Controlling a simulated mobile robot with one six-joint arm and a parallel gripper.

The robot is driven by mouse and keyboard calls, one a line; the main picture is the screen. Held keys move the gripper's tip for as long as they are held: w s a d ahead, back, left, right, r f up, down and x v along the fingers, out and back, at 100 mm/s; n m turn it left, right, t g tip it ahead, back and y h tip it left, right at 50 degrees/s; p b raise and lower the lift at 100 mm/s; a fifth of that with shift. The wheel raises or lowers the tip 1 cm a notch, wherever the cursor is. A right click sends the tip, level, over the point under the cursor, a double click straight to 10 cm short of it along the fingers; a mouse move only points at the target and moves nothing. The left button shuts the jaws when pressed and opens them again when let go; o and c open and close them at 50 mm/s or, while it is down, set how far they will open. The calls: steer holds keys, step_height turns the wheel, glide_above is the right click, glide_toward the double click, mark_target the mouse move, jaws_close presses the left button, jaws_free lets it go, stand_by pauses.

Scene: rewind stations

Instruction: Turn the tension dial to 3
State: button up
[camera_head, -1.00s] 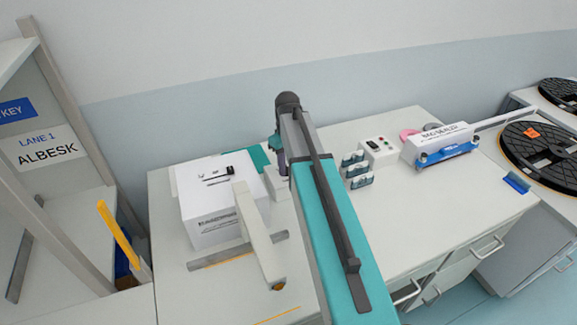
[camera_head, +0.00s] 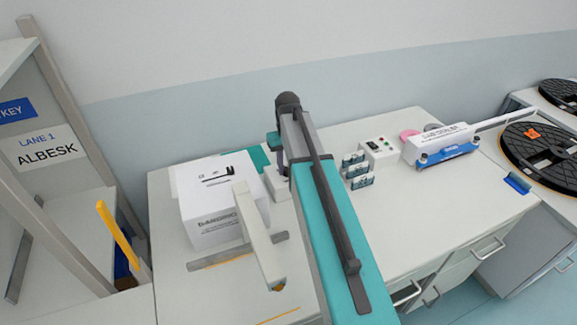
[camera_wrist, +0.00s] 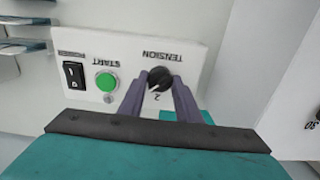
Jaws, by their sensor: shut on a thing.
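The tension dial (camera_wrist: 160,76) is a small black knob on a white control panel (camera_wrist: 203,62) in the wrist view. The panel appears turned over, with the word TENSION above the dial and a 2 just below it. A pale mark on the dial points down and slightly left, close to the 2. My gripper (camera_wrist: 159,82) has one finger on each side of the dial and is shut on it. No other dial numbers are readable there.
A green START button (camera_wrist: 107,82) and a black rocker switch (camera_wrist: 74,75) sit left of the dial. In the head view, a white box (camera_head: 213,222) stands on the bench, with small racks (camera_head: 359,180) and a bag sealer (camera_head: 440,147) to the right.

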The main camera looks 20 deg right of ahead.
mark_target(287, 167)
steer(key=o, duration=1.1)
steer(key=shift+c, duration=0.2)
steer(key=shift+r, duration=0.15)
step_height(287, 167, up, 14)
steer(key=p, duration=0.8)
steer(key=shift+f, duration=0.2)
